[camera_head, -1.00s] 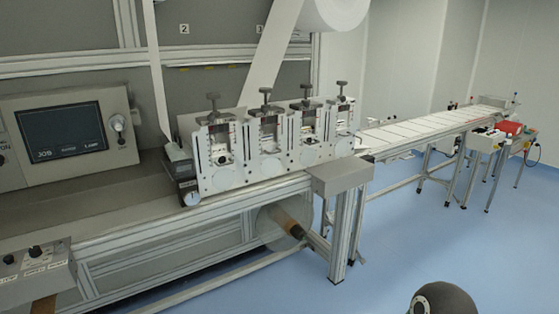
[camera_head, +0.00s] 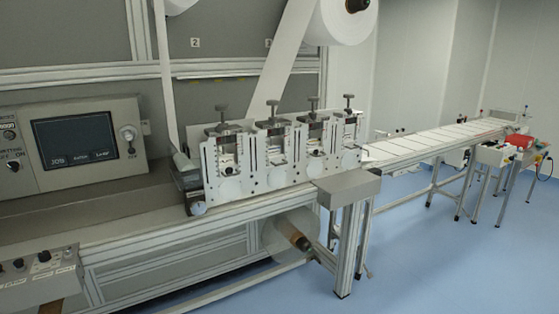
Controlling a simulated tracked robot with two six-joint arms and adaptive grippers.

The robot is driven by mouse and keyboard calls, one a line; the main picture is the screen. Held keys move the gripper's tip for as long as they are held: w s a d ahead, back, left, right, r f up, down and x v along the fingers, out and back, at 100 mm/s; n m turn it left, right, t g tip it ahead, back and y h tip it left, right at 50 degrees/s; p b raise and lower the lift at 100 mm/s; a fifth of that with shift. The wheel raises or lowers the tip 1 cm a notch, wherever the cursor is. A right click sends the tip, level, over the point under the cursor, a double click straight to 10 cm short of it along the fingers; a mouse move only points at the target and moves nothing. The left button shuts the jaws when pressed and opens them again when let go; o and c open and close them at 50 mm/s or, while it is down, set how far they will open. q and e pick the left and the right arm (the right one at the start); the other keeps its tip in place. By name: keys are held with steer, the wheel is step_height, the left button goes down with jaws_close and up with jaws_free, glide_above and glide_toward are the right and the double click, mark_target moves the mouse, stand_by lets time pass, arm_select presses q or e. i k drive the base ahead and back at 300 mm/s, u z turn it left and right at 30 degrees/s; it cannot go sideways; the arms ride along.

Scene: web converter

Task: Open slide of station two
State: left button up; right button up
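A row of several upright stations with T-handled screws on top stands on the machine bench. The first station (camera_head: 229,172) is at the left of the row. The second station, station two (camera_head: 271,155), is just right of it, with slotted light plates and a T-handle above. Its slide is too small to tell whether it is open or shut. Neither of my grippers is in view.
A control panel with a screen (camera_head: 75,140) is at the left, and a button box (camera_head: 40,268) at the lower left. A paper roll (camera_head: 338,20) hangs above. A conveyor (camera_head: 430,142) runs to the back right. The blue floor (camera_head: 450,260) in front is clear.

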mark_target(277, 160)
steer(key=i, duration=0.85)
steer(key=u, duration=0.05)
steer(key=k, duration=0.6)
steer(key=u, duration=0.25)
steer(key=i, duration=1.55)
steer(key=z, duration=0.55)
